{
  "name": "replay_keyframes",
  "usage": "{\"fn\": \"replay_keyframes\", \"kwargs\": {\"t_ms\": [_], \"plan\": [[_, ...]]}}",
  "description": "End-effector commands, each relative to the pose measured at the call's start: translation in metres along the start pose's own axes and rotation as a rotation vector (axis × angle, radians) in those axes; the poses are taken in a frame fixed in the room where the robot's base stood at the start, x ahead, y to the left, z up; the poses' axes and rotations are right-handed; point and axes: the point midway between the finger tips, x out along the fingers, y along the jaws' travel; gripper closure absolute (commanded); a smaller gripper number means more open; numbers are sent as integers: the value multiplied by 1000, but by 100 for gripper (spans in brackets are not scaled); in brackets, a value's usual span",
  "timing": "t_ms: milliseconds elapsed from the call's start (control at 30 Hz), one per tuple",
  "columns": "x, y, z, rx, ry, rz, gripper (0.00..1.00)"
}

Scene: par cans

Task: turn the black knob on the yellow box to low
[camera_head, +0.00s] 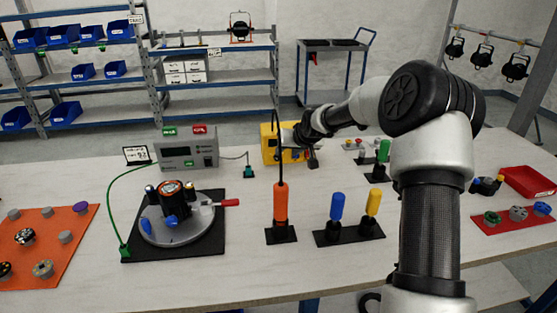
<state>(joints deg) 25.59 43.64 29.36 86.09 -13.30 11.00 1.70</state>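The yellow box (268,142) stands at the back of the white table, near the middle of the view. My arm reaches in from the right, and my gripper (290,140) is at the front of the box, covering much of its face. The black knob cannot be made out; the gripper and wrist hide that area. The fingers are too small and covered to tell whether they are open or shut, or whether they touch the knob.
An orange-handled tool (281,205) with a tall dark shaft stands upright before the box. A grey meter box (187,148) is to its left. Blue (337,207) and yellow (373,203) handles stand at front right. A round fixture (176,215) sits on a black mat.

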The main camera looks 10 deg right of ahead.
Motion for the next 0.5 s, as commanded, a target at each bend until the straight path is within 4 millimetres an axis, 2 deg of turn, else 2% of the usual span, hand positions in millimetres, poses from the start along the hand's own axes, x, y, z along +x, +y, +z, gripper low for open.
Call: {"fn": "replay_keyframes", "kwargs": {"t_ms": [33,200,400,500], "plan": [[14,-1,2,1,-1,-2,62],[51,0,2,1,0,-1,62],[85,-1,1,2,1,-1,62],[96,0,0,3,2,-1,62]]}}
